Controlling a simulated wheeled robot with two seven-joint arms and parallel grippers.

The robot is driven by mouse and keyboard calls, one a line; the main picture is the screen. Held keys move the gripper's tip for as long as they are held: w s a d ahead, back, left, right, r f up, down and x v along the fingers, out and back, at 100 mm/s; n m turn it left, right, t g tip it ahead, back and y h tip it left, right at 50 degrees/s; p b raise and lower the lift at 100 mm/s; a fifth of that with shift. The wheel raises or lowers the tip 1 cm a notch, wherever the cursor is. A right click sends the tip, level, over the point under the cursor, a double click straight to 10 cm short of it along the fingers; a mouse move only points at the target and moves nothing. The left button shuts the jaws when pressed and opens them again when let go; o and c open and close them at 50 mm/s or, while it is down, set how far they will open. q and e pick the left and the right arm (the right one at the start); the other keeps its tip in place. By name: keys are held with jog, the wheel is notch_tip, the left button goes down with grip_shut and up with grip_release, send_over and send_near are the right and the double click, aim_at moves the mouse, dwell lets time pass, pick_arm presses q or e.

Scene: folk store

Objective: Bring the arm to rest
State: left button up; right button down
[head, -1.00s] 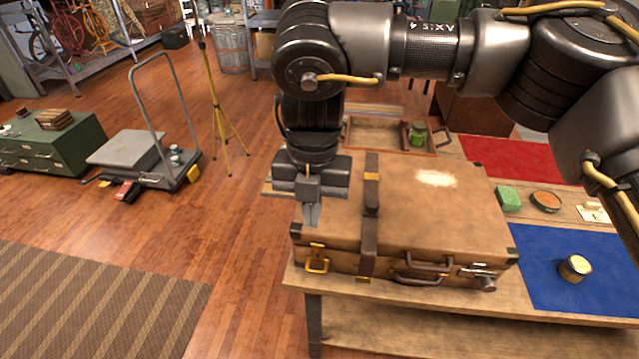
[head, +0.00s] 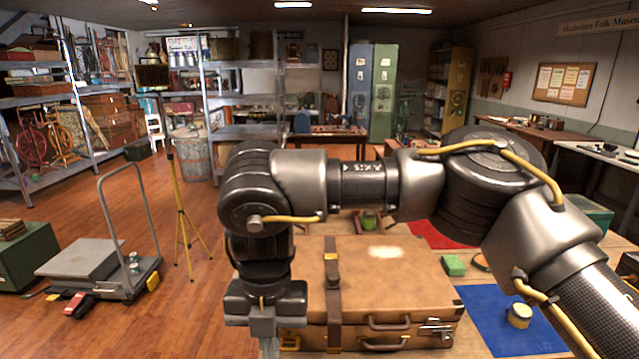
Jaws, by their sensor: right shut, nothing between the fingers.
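My right arm comes in from the right and reaches across the view. Its gripper (head: 263,343) points down at the bottom edge, in front of the left end of a brown leather suitcase (head: 390,280). The fingers are shut with nothing between them, and their tips are close to the picture's lower edge. The suitcase lies closed on a wooden table, and the arm hides part of its back and left side. I cannot tell how far the gripper is from the suitcase. My left gripper is not in view.
A platform trolley (head: 75,262) and yellow tripod (head: 183,215) stand left; wooden floor is open between.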

jog(key=s+a+f+n+g+y, duration=0.2)
jog(key=s+a+f+y, duration=0.35)
jog(key=s+a, duration=0.4)
jog(key=a+r+m+y, duration=0.3)
jog(key=a+y, duration=0.3)
jog(key=y, duration=0.1)
jog(key=w+d+f+m+t, duration=0.4)
jog(key=w+d+m+t, duration=0.8)
jog(key=m, duration=0.6)
jog(key=s+d+f+m+h, duration=0.3)
jog(key=d+f+m+h, duration=0.15)
jog(key=d+f, duration=0.45)
jog(key=s+d+f+m+h, duration=0.2)
jog(key=d+f+m+h, duration=0.2)
jog(key=d+f+m, duration=0.55)
jog(key=s+d+f+m+g+h, duration=0.1)
jog(key=s+d+f+g+h, duration=0.15)
jog(key=s+d, duration=0.65)
jog(key=s+d+f+g+h, duration=0.2)
jog(key=s+d+f+g, duration=0.15)
jog(key=s+d, duration=0.5)
notch_tip(320, 180, down, 28)
jog(key=s+r, duration=0.1)
jog(key=s+d+f+g, duration=0.2)
jog(key=s+f, duration=1.3)
jog(key=s, duration=0.1)
jog(key=shift+s+d+f, duration=0.15)
jog(key=shift+f, duration=0.1)
